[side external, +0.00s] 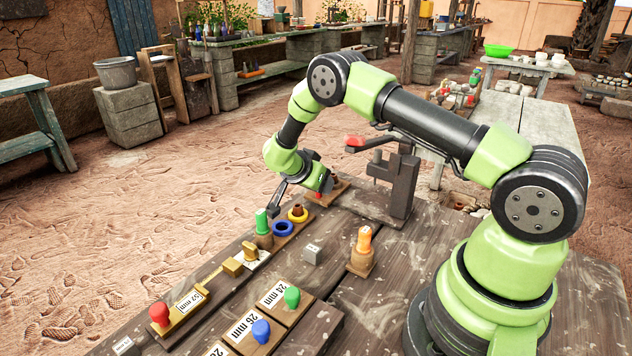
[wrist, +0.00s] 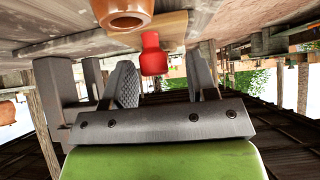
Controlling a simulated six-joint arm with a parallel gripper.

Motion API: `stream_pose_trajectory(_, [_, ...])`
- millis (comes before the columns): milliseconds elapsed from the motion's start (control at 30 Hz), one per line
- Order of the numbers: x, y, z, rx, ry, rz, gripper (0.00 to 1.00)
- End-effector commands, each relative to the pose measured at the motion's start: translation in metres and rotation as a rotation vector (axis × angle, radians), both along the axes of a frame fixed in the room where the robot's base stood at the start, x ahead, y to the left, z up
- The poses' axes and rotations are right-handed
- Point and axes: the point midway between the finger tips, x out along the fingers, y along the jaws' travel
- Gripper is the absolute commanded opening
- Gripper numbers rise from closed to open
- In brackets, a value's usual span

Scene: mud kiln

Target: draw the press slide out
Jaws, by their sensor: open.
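A dark press (side external: 400,180) with a red-tipped lever (side external: 355,140) stands on the bench. A light wooden slide (side external: 338,191) with a red knob (side external: 319,194) lies at its foot, partly hidden by my gripper (side external: 299,199). I take this to be the press slide. In the wrist view the red knob (wrist: 153,55) hangs from the slide (wrist: 175,32), as that picture is upside down. It appears between the two open fingers of my gripper (wrist: 160,82). The fingers are apart from it; I cannot tell their exact depth. Nothing is held.

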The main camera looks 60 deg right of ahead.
Motion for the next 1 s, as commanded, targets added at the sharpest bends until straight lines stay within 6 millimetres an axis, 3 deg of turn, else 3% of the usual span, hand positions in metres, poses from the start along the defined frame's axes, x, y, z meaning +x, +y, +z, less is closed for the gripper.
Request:
stream_pose_trajectory(267, [0.001, 0.023, 0.027, 0.000, -0.006, 0.004, 0.53])
stream_pose_trajectory(400, [0.001, 0.021, 0.057, 0.000, -0.007, 0.000, 0.53])
stream_pose_trajectory(600, [0.000, 0.021, 0.084, -0.001, -0.004, 0.001, 0.53])
stream_pose_trajectory(1000, [0.000, 0.021, 0.091, 0.000, -0.001, 0.001, 0.53])
